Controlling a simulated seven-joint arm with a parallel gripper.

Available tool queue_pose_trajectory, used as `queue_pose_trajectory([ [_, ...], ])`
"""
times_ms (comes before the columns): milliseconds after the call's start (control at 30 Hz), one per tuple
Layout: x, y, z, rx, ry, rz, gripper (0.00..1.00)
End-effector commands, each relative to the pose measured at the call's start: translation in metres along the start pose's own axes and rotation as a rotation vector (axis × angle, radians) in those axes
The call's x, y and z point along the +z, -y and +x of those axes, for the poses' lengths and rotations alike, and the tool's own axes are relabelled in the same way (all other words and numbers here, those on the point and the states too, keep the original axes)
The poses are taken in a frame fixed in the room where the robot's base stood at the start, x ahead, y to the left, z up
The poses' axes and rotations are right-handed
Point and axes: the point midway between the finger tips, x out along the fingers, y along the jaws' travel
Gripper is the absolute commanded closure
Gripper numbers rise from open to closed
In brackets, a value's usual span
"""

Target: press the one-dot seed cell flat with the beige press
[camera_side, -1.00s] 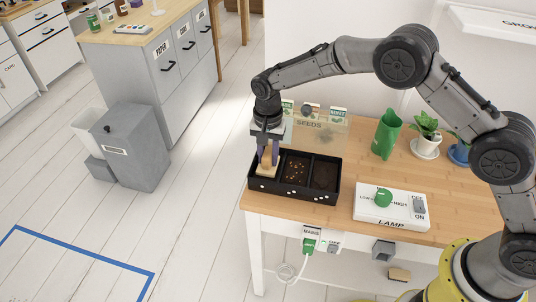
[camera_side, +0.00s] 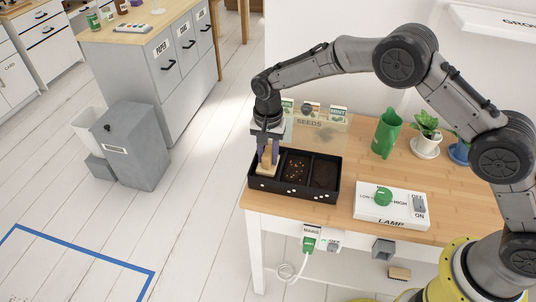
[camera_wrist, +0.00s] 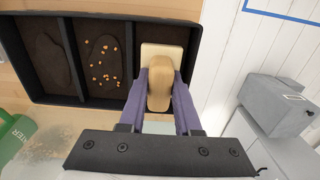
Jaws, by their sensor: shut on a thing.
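The black seed tray (camera_side: 259,183) stands on the desk with three soil cells in a row and white dots on its front wall. The one-dot cell is at the left end in the side view and the right end in the wrist view. The beige press (camera_side: 266,170) is inside that cell and hides most of its soil. It also shows in the wrist view (camera_wrist: 161,52), flat plate and rounded handle. My gripper (camera_side: 268,153) is shut on the handle, one purple finger on each side. I cannot tell whether the plate touches the soil.
The middle cell (camera_wrist: 103,60) holds scattered orange seeds; the other end cell (camera_wrist: 47,60) has bare dark soil. A clear seed stand (camera_side: 322,134) is behind the tray. The lamp switch box (camera_side: 391,207), green watering can (camera_side: 386,134) and potted plant (camera_side: 427,137) are to the right.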

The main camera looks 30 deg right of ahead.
Motion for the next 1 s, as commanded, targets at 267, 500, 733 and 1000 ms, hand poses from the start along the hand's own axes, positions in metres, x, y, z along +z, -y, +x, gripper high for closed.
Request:
queue_pose_trajectory([
  [267, 0.000, -0.001, -0.018, 0.003, 0.001, 0.000, 1.00],
  [500, 0.000, -0.001, -0.036, 0.003, 0.001, 0.000, 1.00],
  [733, 0.000, 0.000, -0.053, 0.001, 0.001, 0.000, 1.00],
  [1000, 0.000, 0.000, -0.067, 0.002, 0.001, 0.000, 1.00],
])
